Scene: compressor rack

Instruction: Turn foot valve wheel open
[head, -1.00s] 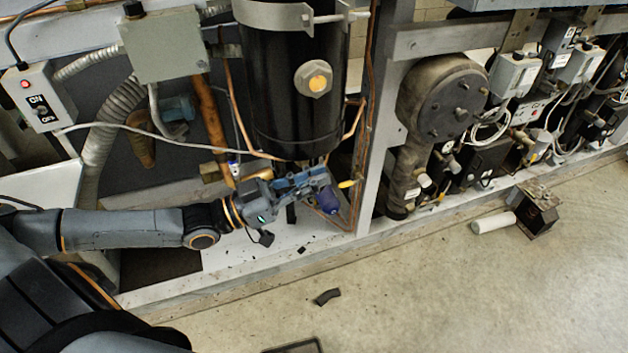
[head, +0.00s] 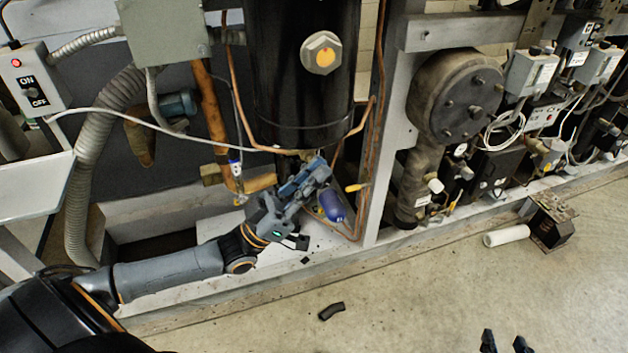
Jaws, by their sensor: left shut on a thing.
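My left gripper (head: 318,172) reaches in from the left to just below the black tank (head: 300,75). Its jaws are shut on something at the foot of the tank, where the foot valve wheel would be. The jaws hide that part, so I cannot make out the wheel or how far it is turned. A blue cylinder (head: 331,206) hangs just below and right of the jaws. A yellow-ended lever (head: 356,187) sticks out to their right. My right gripper (head: 505,343) shows only as two dark fingertips at the bottom edge, apart and empty.
Copper pipes (head: 371,120) and a grey post (head: 392,110) stand right of the jaws. A brass-coloured pipe (head: 262,182) lies on their left. The frame's bottom rail (head: 205,302) runs below.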

